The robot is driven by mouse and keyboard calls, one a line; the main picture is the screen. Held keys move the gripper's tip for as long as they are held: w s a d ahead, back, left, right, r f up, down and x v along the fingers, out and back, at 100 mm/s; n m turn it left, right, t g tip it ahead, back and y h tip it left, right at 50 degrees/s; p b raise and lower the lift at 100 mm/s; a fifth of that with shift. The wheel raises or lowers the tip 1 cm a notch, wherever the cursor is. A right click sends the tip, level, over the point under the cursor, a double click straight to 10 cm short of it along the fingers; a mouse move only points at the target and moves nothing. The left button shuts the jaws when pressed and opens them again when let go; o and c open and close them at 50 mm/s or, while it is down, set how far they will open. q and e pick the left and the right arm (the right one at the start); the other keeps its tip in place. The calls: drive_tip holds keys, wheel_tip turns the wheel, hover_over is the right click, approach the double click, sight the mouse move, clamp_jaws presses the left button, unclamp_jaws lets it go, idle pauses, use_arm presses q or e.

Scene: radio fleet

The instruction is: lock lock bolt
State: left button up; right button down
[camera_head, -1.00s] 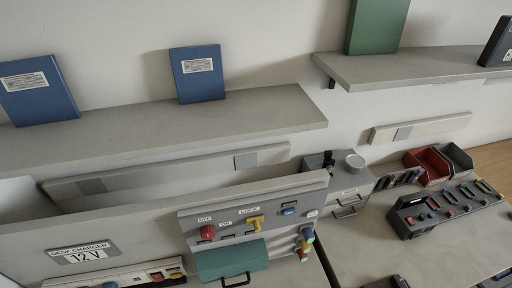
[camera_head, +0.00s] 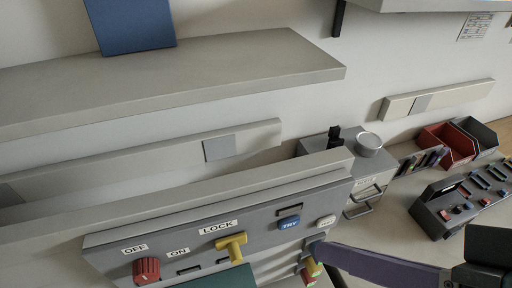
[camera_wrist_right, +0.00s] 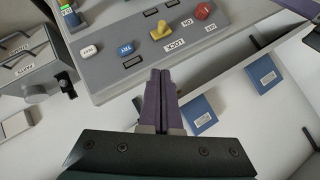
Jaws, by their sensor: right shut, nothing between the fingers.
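The yellow lock bolt handle (camera_head: 232,246) is on the grey control panel (camera_head: 120,258), just under the LOCK label (camera_head: 218,227). It also shows in the wrist view (camera_wrist_right: 161,31). My right gripper (camera_head: 321,250) comes in from the lower right, its purple fingers near the panel's right end, right of the bolt and apart from it. In the wrist view its fingers (camera_wrist_right: 160,74) are together and empty, pointing towards the panel. A purple piece at that view's top right corner looks like part of my left gripper; its jaws cannot be made out.
A red knob (camera_head: 146,270) is left of the bolt. A blue TRY button (camera_head: 289,222) and a white button (camera_head: 326,221) are right of it. A grey ledge (camera_head: 210,190) runs above the panel. A grey box (camera_head: 345,165) stands beyond its right end.

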approach(236, 244)
drive_tip(key=x, duration=0.5)
drive_tip(key=shift+w+r+p, duration=0.15)
drive_tip(key=shift+w+p, duration=0.15)
drive_tip(key=shift+p, duration=0.1)
drive_tip(key=shift+s+a+f, duration=0.1)
drive_tip(key=shift+a+f, duration=0.1)
drive_tip(key=shift+f, duration=0.2)
